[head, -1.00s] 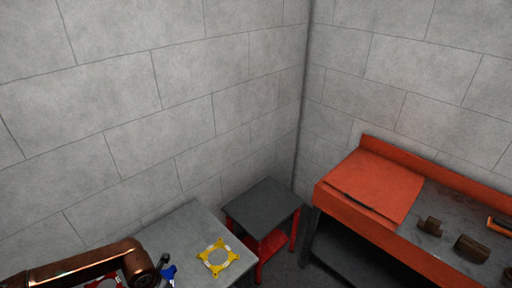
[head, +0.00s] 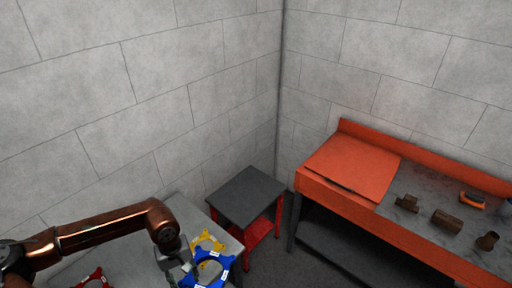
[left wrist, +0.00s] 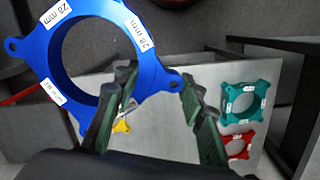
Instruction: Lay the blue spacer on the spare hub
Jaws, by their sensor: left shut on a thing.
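The blue spacer (head: 228,262) is a ring with corner lugs, held above the grey table near its right edge. In the left wrist view the blue spacer (left wrist: 88,88) is large and close, with white "28 mm" labels. My left gripper (head: 182,272) is shut on its rim; the fingers (left wrist: 160,105) stand either side of its wall. A yellow ring-shaped piece (head: 206,241) lies on the table just behind the blue spacer, partly covered by it. I cannot make out the spare hub for certain. My right gripper is out of view.
A red spacer (head: 94,279) lies on the grey table (head: 188,215). A teal spacer (left wrist: 238,104) lies beside a red one in the wrist view. A small stool (head: 246,195) and an orange workbench (head: 340,190) with brown parts stand right.

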